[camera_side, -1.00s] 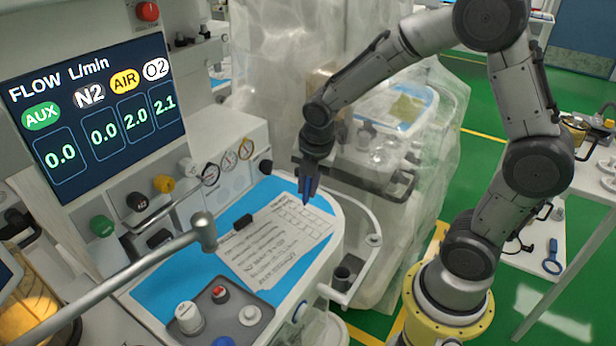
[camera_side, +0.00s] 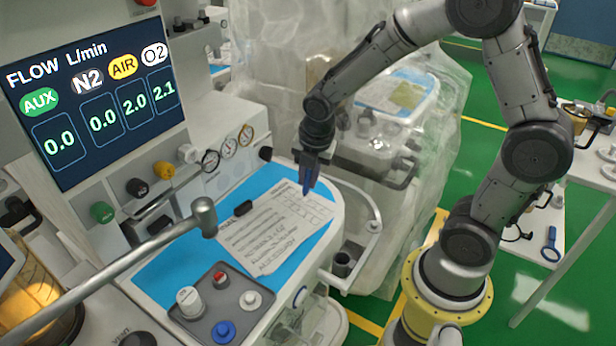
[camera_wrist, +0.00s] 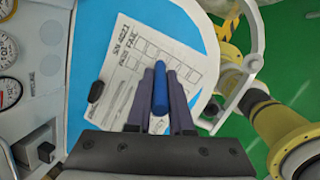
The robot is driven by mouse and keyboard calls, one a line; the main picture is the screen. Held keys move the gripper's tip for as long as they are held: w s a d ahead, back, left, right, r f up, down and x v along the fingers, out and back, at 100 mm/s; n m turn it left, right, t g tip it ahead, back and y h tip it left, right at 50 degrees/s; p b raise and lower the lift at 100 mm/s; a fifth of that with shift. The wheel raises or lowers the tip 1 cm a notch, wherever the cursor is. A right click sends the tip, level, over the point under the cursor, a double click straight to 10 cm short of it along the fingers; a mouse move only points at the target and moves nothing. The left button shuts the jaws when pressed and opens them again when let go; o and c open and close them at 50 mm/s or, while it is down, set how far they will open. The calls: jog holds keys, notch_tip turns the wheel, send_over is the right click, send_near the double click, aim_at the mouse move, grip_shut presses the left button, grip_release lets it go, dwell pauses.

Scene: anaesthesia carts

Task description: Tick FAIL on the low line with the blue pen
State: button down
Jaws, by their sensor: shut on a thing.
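A white checklist sheet (camera_side: 268,240) lies on the blue top of the cart, with printed lines and a grid of boxes at its upper right. The sheet also shows in the wrist view (camera_wrist: 122,75), with a column headed FAIL and a row of boxes. My gripper (camera_side: 309,190) is shut on the blue pen (camera_wrist: 160,92) and stands over the grid end of the sheet. The pen points down; its tip is close to the boxes. I cannot tell whether it touches the paper. My fingers and the pen hide part of the sheet in the wrist view.
A black clip (camera_side: 243,208) sits at the sheet's edge. A grey rod with a knob (camera_side: 204,216) crosses in front of the cart. A grey tray with knobs (camera_side: 222,302) stands at the front. A white rail (camera_side: 372,235) curves round the cart's right side.

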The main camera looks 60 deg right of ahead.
jog(key=shift+f, duration=0.6)
dwell(0.8)
jog(key=shift+s+d, duration=0.1)
jog(key=shift+d, duration=0.35)
dwell(1.1)
jog(key=shift+w+d+r+v, duration=0.15)
jog(key=shift+w+v, duration=0.1)
jog(key=shift+v, duration=0.9)
jog(key=shift+w+d+v, duration=0.1)
jog(key=shift+w+v, duration=0.1)
jog(key=shift+v, duration=0.9)
jog(key=shift+w+d+r+v, duration=0.15)
jog(key=shift+w+v, duration=0.1)
jog(key=shift+v, duration=0.9)
jog(key=shift+f, duration=0.1)
